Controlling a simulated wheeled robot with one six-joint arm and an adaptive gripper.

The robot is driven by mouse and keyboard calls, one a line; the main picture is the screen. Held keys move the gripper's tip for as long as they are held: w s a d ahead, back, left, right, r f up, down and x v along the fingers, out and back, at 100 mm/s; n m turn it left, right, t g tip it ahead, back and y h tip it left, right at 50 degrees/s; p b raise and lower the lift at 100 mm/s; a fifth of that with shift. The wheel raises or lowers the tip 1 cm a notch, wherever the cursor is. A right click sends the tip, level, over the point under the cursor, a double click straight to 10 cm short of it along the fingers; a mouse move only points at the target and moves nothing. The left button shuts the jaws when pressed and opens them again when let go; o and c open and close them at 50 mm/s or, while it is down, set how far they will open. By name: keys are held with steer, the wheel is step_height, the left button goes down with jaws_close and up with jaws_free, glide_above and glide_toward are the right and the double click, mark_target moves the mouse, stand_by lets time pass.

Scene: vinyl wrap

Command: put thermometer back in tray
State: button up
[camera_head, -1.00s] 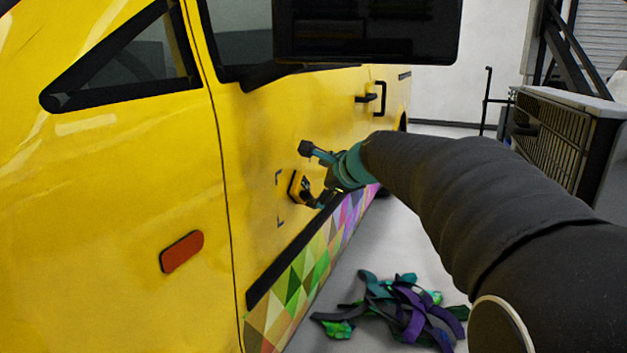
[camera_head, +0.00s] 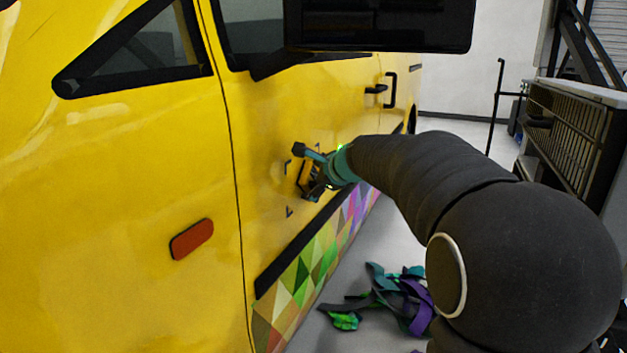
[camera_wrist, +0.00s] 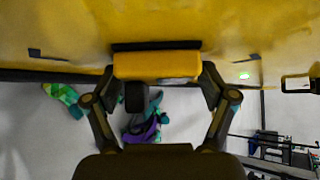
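A yellow block-shaped tool with dark parts (camera_head: 305,174) is against or very near the yellow door, between dark corner marks. I cannot tell for sure whether it is the thermometer. In the wrist view, the yellow block (camera_wrist: 156,66) has a dark strip along its far edge, and a black part (camera_wrist: 135,97) shows below it. My gripper (camera_head: 311,180) is at the tool. In the wrist view its two fingers (camera_wrist: 157,72) stand at either end of the block, with no clear gap. I cannot tell whether they grip it. I see no tray.
The yellow vehicle side (camera_head: 120,200) fills the left, with a patterned colored strip (camera_head: 312,262) low on it. Green and purple scraps (camera_head: 395,295) lie on the grey floor. A dark slatted unit (camera_head: 570,130) stands at the right. Bare floor lies beside the vehicle.

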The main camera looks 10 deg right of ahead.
steer(key=c, duration=1)
steer(key=shift+s+d+b, duration=0.3)
steer(key=shift+s+d, duration=0.2)
steer(key=shift+d, duration=0.1)
steer(key=shift+s+d+b, duration=0.6)
steer(key=shift+s+d, duration=0.45)
steer(key=shift+d, duration=0.3)
steer(key=shift+s+d+b, duration=0.55)
steer(key=shift+s+d, duration=0.45)
steer(key=shift+d, duration=0.35)
steer(key=shift+w+a, duration=0.1)
steer(key=w+a, duration=0.1)
steer(key=w+a+p, duration=0.1)
steer(key=a, duration=0.1)
steer(key=shift+w+a, duration=0.3)
steer(key=shift+d, duration=0.1)
